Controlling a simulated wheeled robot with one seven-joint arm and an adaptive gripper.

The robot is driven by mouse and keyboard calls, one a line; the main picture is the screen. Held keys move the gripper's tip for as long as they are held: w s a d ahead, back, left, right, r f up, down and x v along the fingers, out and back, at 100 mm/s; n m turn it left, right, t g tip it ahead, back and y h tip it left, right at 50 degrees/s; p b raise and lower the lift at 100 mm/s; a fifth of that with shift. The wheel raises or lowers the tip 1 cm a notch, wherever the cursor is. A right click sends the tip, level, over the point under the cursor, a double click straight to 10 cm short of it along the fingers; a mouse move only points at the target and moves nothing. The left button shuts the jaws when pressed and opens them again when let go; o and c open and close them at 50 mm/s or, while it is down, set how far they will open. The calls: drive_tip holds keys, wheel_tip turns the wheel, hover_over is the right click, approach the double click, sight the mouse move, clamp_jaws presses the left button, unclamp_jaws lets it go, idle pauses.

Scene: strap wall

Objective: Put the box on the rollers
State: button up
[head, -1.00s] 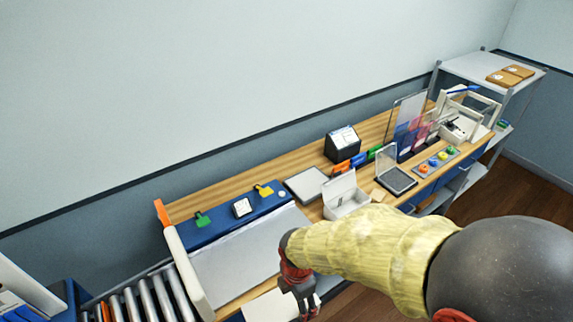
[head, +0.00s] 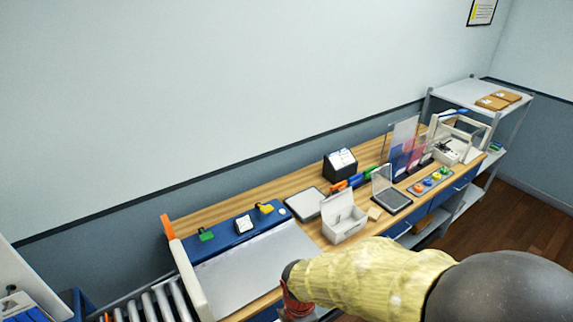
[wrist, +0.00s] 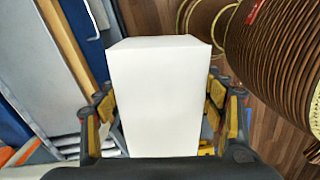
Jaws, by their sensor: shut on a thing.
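A plain white box (wrist: 155,95) fills the middle of the wrist view. My gripper (wrist: 165,120) is shut on it, with finger pads pressed against its left and right sides. In the head view only the red wrist part above my gripper shows at the bottom edge; the fingers and the box are out of that picture. The rollers (head: 163,302) are grey metal bars at the bottom left of the head view, beyond the bench's left end. The held box is apart from them.
A cream rail (head: 190,280) stands between the rollers and the bench's grey mat (head: 250,268). An open white container (head: 343,222), a grey tray (head: 304,203) and a black stand (head: 340,164) sit on the bench. A shelf (head: 460,93) stands at the far right.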

drive_tip(key=shift+w+d+m, duration=0.3)
drive_tip(key=shift+w+m, duration=0.15)
drive_tip(key=shift+m, duration=0.25)
drive_tip(key=w+d+f+m, duration=0.4)
drive_tip(key=w+d+m, duration=1.2)
drive_tip(key=m, duration=0.5)
wheel_tip(320, 180, down, 16)
drive_tip(key=b, duration=1.6)
drive_tip(key=shift+w+a+f, duration=0.15)
drive_tip(key=shift+w+a, duration=0.1)
drive_tip(key=shift+a, duration=0.05)
